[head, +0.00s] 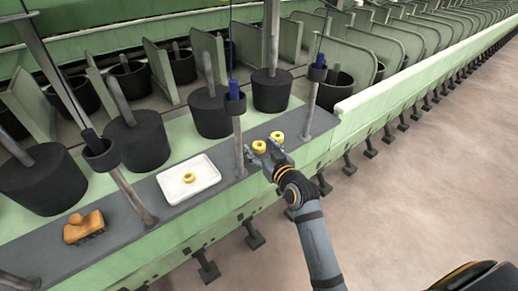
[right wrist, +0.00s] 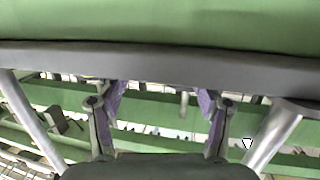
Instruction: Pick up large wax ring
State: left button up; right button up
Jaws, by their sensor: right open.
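Two yellow wax rings are by my right gripper in the head view: a larger-looking one (head: 259,146) at its left and another (head: 277,137) just behind it. A smaller yellow ring (head: 188,178) lies in a white tray (head: 205,170). My right gripper (head: 267,154) is open, low over the grey ledge, with its fingertips close to the two rings; I cannot tell whether they touch. The right wrist view shows the spread fingers with purple pads (right wrist: 162,103) and no ring held between them. My left gripper is not in view.
The grey ledge (head: 120,235) runs along the green spinning frame. Metal posts stand on it, one (head: 238,135) left of the gripper and one (head: 310,108) right. Dark cylinders (head: 208,112) stand behind. A brush (head: 84,227) lies at the left. The floor at right is clear.

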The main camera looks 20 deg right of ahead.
jog(key=shift+x, duration=0.75)
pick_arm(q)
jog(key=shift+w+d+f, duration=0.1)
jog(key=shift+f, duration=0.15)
pick_arm(e)
jog(key=shift+f, duration=0.1)
jog(key=c, duration=1)
jog(key=shift+r, duration=0.55)
notch_tip(320, 180, up, 3)
jog(key=shift+r+p, duration=0.1)
jog(key=shift+p, duration=0.75)
pick_arm(q)
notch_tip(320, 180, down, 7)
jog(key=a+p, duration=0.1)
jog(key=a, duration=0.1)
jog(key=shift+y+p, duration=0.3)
jog(key=shift+p, duration=0.1)
pick_arm(e)
jog(key=shift+r, duration=2.85)
